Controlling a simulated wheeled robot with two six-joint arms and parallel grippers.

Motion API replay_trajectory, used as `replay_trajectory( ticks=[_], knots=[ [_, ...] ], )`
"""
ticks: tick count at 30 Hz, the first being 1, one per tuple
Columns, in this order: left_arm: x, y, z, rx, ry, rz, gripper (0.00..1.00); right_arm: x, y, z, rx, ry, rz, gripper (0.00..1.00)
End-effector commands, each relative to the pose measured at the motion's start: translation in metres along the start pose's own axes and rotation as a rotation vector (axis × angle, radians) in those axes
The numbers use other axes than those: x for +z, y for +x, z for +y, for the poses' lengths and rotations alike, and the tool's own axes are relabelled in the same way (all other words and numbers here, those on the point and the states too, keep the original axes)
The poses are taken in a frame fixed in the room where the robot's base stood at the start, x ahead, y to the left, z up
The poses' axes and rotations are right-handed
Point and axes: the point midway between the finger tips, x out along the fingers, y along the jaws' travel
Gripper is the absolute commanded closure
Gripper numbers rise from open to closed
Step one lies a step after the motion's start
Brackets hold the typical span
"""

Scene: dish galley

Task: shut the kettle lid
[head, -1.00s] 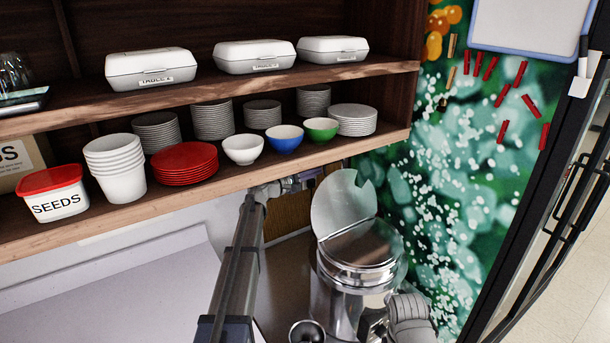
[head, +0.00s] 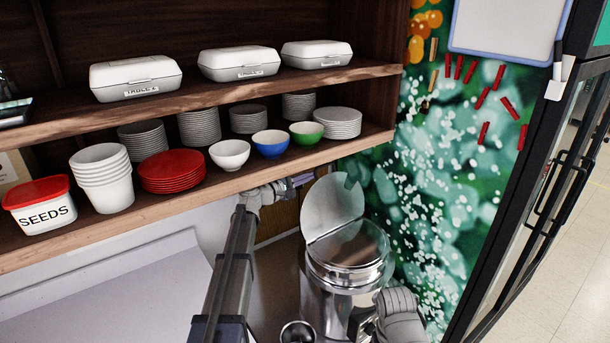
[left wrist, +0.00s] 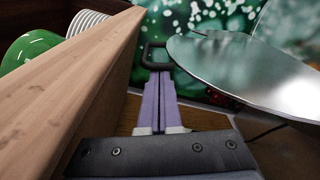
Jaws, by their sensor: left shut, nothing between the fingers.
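A shiny metal kettle (head: 335,300) stands upright on the counter. Its round lid (head: 328,206) is open and stands steeply up at the back of the kettle's top. The lid fills the right of the left wrist view (left wrist: 245,70) as a metal disc. My left gripper (head: 302,179) is shut and empty, behind and left of the lid, below the shelf edge. Its purple fingers lie together in the left wrist view (left wrist: 158,85), with a gap between them and the lid. My right arm (head: 402,315) is at the kettle's lower right; its fingertips are hidden.
A wooden shelf (head: 230,186) with bowls, plates and a seeds tub overhangs my left arm. In the left wrist view its edge (left wrist: 90,90) runs close left of the fingers. A green patterned wall (head: 430,190) stands behind the kettle.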

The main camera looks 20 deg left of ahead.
Motion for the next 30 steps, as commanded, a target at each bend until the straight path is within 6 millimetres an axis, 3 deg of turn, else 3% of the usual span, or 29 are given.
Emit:
replay_trajectory(
  ticks=[11, 17, 18, 21, 27, 30],
  knots=[
    [-0.009, 0.005, -0.001, 0.000, 0.000, 0.000, 1.00, -0.001, 0.004, -0.002, 0.000, -0.001, 0.000, 0.50],
    [-0.044, 0.019, 0.002, 0.000, 0.000, 0.000, 1.00, -0.005, 0.015, -0.013, 0.000, -0.005, 0.001, 0.50],
    [-0.042, 0.002, 0.003, 0.001, -0.001, 0.002, 1.00, -0.006, 0.011, -0.016, 0.001, -0.006, 0.000, 0.50],
    [-0.046, -0.025, 0.002, 0.002, -0.007, 0.004, 1.00, -0.009, 0.010, -0.019, 0.005, -0.006, -0.004, 0.50],
    [-0.034, -0.060, 0.003, 0.001, 0.002, 0.001, 1.00, -0.003, 0.009, -0.012, -0.001, -0.004, 0.002, 0.50],
    [-0.038, -0.073, 0.002, 0.001, 0.000, 0.002, 1.00, -0.005, 0.009, -0.013, 0.000, -0.004, 0.000, 0.50]
  ],
)
